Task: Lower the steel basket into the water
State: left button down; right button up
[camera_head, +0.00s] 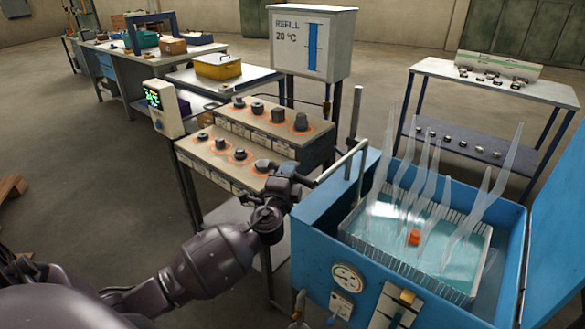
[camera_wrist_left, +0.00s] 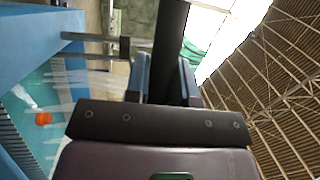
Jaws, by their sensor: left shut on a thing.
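The blue tank (camera_head: 318,229) stands at the lower right and holds teal water (camera_head: 376,234). The steel basket (camera_head: 432,283), with a slatted rim, sits in the tank with teal water showing inside its rim. An orange block (camera_head: 414,237) is within the basket; it also shows in the left wrist view (camera_wrist_left: 43,119). Pale translucent plumes rise above it. A grey bar (camera_head: 342,165) runs from beside an upright post (camera_head: 353,120) to my left gripper (camera_head: 303,181). My left gripper is shut on a dark bar (camera_wrist_left: 172,40). The basket's underside is hidden. My right gripper is out of view.
A stepped bench (camera_head: 232,182) with dark knobs or samples stands left of the tank. A readout box (camera_head: 163,108) is at its left end, and a REFILL box (camera_head: 312,45) behind. The tank's raised lid (camera_head: 560,230) bounds the right. A shelved table (camera_head: 510,86) stands behind.

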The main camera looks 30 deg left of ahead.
pick_arm(q)
notch_tip(320, 180, down, 15)
jog(key=b, duration=1)
jog(key=shift+r, duration=0.2)
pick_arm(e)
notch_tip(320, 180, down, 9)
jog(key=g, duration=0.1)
pick_arm(q)
jog(key=shift+s+b, duration=0.1)
jog(key=shift+b, duration=0.2)
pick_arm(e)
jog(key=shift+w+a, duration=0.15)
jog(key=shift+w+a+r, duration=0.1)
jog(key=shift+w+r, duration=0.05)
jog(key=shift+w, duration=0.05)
pick_arm(q)
jog(key=shift+f, duration=0.1)
jog(key=c, duration=1.2)
grip_release()
jog(key=shift+c, duration=0.2)
jog(key=shift+o, duration=1.4)
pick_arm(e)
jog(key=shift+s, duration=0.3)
